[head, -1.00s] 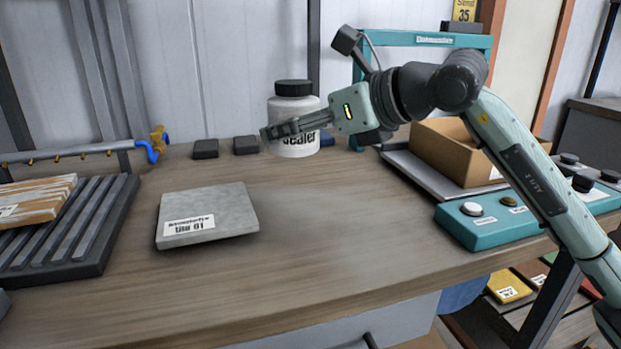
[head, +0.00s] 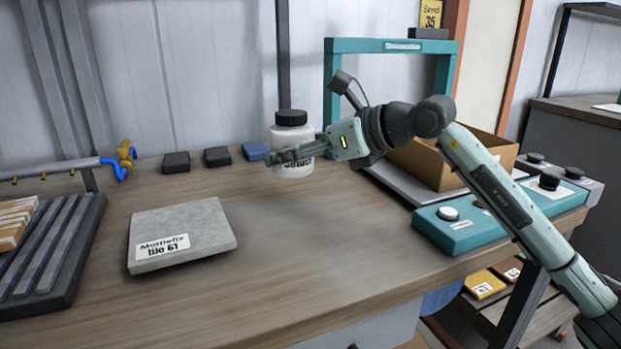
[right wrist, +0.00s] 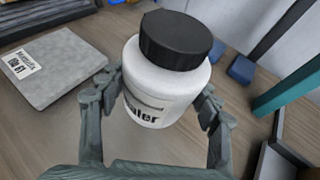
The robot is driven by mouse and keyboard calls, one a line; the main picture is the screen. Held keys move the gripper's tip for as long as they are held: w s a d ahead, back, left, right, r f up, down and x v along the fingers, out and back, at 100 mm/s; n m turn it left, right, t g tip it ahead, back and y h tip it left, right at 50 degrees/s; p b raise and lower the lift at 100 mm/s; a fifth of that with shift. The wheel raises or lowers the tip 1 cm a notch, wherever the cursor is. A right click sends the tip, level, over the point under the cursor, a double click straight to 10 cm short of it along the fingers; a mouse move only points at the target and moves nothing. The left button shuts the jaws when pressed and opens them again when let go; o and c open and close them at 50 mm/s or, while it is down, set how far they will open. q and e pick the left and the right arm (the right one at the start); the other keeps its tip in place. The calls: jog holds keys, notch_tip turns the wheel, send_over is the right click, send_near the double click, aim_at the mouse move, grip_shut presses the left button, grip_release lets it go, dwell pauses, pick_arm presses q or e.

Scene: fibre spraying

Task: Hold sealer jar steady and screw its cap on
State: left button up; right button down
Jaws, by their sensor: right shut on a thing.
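The sealer jar (head: 290,142) is a white round jar with a black "sealer" label text, near the back of the table. Its black cap (head: 291,118) sits on top. In the right wrist view the jar (right wrist: 160,90) is upright between my fingers, with the cap (right wrist: 176,40) on its mouth. How tightly the cap is screwed on does not show. My right gripper (head: 272,158) is shut around the jar's body, and also shows in the right wrist view (right wrist: 160,97). Whether the jar's base touches the table is unclear. My left gripper is not in view.
A grey tile (head: 180,230) lies in front, left of the jar. Dark blocks (head: 217,156) and a blue block (head: 255,151) stand along the back. A teal frame (head: 333,90), cardboard box (head: 430,165) and teal button panel (head: 470,232) are on the right. The front middle is clear.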

aim_at(310, 196)
jog(key=w+d+f, duration=0.2)
jog(key=w+d, duration=0.1)
jog(key=shift+w+f, duration=0.3)
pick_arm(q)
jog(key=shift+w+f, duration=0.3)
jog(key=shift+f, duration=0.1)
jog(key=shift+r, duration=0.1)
pick_arm(e)
jog(key=shift+f, duration=0.1)
notch_tip(310, 196, down, 3)
jog(key=shift+f, duration=0.4)
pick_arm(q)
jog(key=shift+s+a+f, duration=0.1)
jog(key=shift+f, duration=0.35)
pick_arm(e)
jog(key=shift+f, duration=0.1)
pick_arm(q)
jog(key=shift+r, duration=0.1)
